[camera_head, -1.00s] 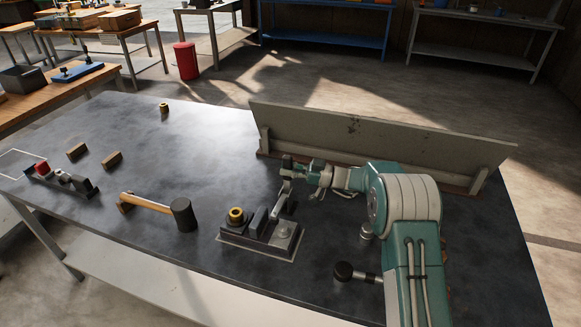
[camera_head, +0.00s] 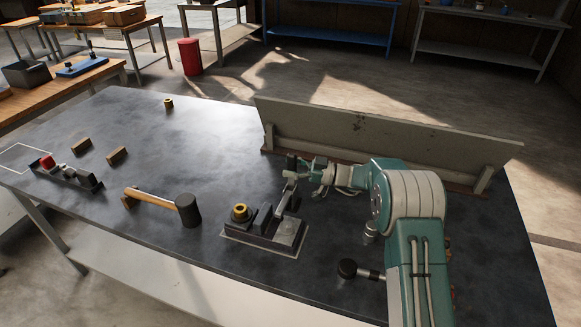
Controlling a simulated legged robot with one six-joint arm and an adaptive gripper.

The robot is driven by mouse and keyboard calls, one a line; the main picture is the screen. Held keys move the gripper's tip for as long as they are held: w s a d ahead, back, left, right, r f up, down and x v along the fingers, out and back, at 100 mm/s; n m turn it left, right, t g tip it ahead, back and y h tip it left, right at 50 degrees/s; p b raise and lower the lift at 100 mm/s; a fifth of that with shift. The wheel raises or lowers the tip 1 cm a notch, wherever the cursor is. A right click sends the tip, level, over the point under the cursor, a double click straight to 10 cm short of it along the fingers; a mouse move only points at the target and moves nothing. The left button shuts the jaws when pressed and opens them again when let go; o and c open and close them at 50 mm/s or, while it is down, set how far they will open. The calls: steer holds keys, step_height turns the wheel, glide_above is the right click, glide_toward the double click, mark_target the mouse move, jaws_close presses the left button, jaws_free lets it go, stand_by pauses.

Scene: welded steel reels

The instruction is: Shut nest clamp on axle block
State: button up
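The nest clamp (camera_head: 287,236) sits on a pale base plate on the dark table, just left of my arm. At its left end is a dark block with a brass ring (camera_head: 240,212) on top, which looks like the axle block. A grey clamp lever (camera_head: 288,192) stands raised at the right, with a dark grip (camera_head: 291,163) at its top. My gripper (camera_head: 299,169) is at that grip from the right, touching or very close to it. Its fingers are too small and overlapped to tell whether they are closed on it.
A mallet (camera_head: 150,202) lies left of the clamp. A second fixture with a red part (camera_head: 47,162), two brown blocks (camera_head: 116,154) and a brass piece (camera_head: 168,103) are farther left. A long upright board (camera_head: 385,140) stands behind my gripper. The table's middle is clear.

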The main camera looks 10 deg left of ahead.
steer(key=d+f, duration=0.1)
steer(key=d, duration=1.1)
steer(key=shift+f, duration=0.25)
steer(key=s+d+r+m+h, duration=0.1)
steer(key=s+r+m+h, duration=0.85)
steer(key=s, duration=0.85)
steer(key=s+d+r+m+t+h, duration=0.1)
steer(key=s+d+m+h, duration=0.3)
steer(key=s, duration=0.6)
steer(key=s+d+r+m+t+h, duration=0.2)
steer(key=s+d+m+t+h, duration=0.2)
steer(key=s+d+h, duration=0.2)
steer(key=s+d, duration=0.2)
steer(key=s, duration=0.2)
steer(key=shift+r+m+t, duration=0.3)
steer(key=shift+m, duration=0.05)
